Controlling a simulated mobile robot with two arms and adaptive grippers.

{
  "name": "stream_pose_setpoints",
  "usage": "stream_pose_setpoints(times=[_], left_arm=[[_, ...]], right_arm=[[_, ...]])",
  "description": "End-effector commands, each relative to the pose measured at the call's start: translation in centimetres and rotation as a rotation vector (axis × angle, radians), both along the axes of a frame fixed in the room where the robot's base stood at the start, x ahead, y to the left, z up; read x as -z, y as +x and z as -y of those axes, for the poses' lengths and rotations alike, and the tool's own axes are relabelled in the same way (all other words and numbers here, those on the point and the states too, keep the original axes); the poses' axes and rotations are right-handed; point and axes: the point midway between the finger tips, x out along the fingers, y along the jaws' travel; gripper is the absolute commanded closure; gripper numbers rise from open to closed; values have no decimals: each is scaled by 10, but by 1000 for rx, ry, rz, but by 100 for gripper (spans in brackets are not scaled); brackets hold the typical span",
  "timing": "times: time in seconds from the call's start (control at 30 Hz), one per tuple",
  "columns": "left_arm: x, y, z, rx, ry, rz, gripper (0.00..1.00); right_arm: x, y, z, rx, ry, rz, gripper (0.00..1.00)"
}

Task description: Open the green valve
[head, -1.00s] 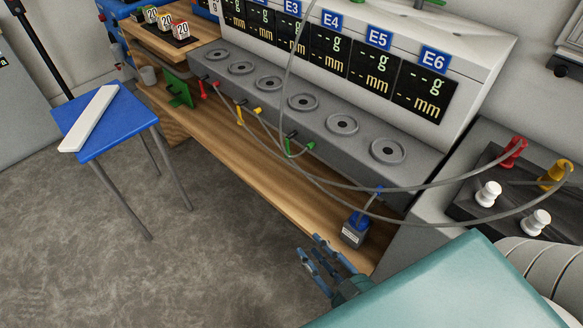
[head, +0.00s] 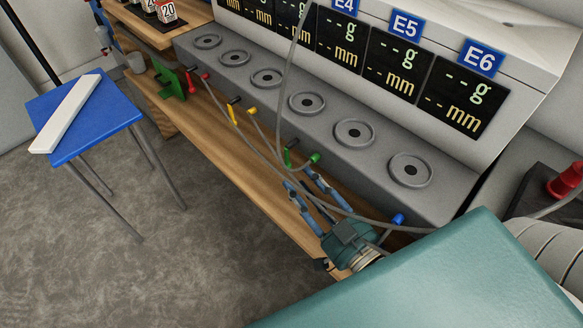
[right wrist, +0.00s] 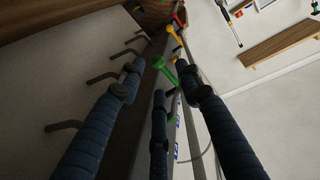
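The green valve (head: 314,158) sits on the front of the long grey bench unit, between the yellow and blue ones. A second green part (head: 288,157) shows just left of it, by a grey hose. My right gripper (head: 299,177) is open and empty, its fingers just below and in front of the green valve. In the right wrist view the green valve (right wrist: 170,75) appears between the spread fingers, beyond or near their tips; contact cannot be told. My left gripper is not in view.
Red (head: 205,76), yellow (head: 253,111) and blue (head: 397,219) valves line the same front. Grey hoses hang close around my right gripper. A blue stool (head: 75,130) with a white bar (head: 66,113) stands left. The floor in front is clear.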

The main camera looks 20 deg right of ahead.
Motion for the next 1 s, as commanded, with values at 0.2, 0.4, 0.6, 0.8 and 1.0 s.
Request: stream_pose_setpoints(times=[0.2, 0.4, 0.6, 0.8, 1.0], left_arm=[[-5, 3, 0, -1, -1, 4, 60], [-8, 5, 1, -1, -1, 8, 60], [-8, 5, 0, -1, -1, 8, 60], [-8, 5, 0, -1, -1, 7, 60], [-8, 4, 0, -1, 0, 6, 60]], right_arm=[[0, 35, -6, -1, 0, 2, 65], [0, 48, -7, 0, 0, 0, 65], [1, 49, -7, 1, 1, -2, 65], [1, 49, -7, 1, 1, -2, 91], [1, 49, -8, 0, 1, -1, 100]])
